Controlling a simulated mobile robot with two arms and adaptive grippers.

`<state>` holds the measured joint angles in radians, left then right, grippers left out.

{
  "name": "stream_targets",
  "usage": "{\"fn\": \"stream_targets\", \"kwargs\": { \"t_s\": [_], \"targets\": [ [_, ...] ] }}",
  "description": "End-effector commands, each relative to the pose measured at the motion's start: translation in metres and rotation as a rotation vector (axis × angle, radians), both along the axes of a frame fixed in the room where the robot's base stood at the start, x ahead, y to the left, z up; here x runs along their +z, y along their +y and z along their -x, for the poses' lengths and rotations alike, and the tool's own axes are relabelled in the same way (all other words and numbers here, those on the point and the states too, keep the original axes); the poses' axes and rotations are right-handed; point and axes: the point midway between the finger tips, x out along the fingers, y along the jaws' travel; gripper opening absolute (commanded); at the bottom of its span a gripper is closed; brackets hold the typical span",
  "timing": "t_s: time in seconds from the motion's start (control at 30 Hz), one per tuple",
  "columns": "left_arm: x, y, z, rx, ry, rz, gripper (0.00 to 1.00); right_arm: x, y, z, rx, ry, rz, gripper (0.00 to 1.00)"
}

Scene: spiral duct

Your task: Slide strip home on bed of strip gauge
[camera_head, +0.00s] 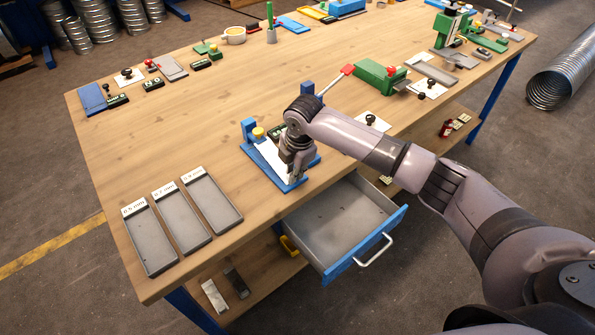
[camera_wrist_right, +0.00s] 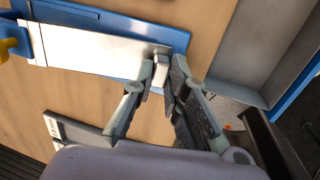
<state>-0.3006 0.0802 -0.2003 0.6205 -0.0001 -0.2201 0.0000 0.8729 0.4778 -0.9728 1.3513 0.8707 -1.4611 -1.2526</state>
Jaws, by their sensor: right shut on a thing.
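The strip gauge (camera_head: 247,150) is a blue bed with upright blue blocks and a yellow knob (camera_head: 258,132), near the table's front edge. The bright metal strip (camera_head: 266,163) lies along the bed. In the right wrist view the strip (camera_wrist_right: 90,50) reaches from the yellow knob at the left to my fingers, with the blue bed (camera_wrist_right: 130,22) showing beside it. My right gripper (camera_head: 294,175) is over the near end of the gauge. In the wrist view its fingers (camera_wrist_right: 163,74) are shut on the strip's end, partly hiding it. My left gripper is not in view.
Three grey trays with thickness labels (camera_head: 152,242) stand left of the gauge. An open drawer (camera_head: 340,222) juts out below the table's front edge. A green tool with a red-handled lever (camera_head: 380,76) stands behind right. The table's middle is clear.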

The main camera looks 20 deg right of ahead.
Motion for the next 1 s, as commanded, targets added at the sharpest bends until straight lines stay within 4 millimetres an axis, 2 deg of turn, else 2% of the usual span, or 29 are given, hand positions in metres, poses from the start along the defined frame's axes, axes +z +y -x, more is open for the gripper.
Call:
{"fn": "stream_targets", "kwargs": {
  "t_s": [0.03, 0.13, 0.23, 0.3, 0.7, 0.73, 1.0],
  "targets": [
    [-0.0006, 0.0003, -0.0001, 0.0, 0.0, 0.0, 0.21, 0.0158, 0.0089, -0.019, 0.001, -0.07, -0.03, 0.15],
    [-0.0007, 0.0004, 0.0024, 0.0, 0.003, -0.001, 0.21, 0.0161, 0.009, -0.019, 0.002, -0.071, -0.03, 0.22],
    [-0.0006, 0.0004, 0.0006, 0.0, 0.001, 0.0, 0.21, 0.0162, 0.0089, -0.0191, 0.002, -0.071, -0.03, 0.35],
    [-0.0004, 0.0008, -0.0026, 0.0, -0.003, -0.001, 0.21, 0.0162, 0.0088, -0.0191, 0.002, -0.071, -0.03, 0.4],
    [0.0, 0.001, -0.0006, 0.001, -0.001, -0.001, 0.21, 0.0167, 0.0087, -0.0189, 0.002, -0.071, -0.03, 0.37],
    [-0.0001, 0.001, -0.0005, 0.001, 0.0, -0.001, 0.21, 0.0164, 0.0085, -0.0187, 0.002, -0.07, -0.029, 0.59],
    [-0.0001, 0.0009, 0.0, 0.0, 0.0, -0.001, 0.21, 0.0143, 0.0077, -0.017, 0.002, -0.064, -0.028, 0.77]
  ]
}}
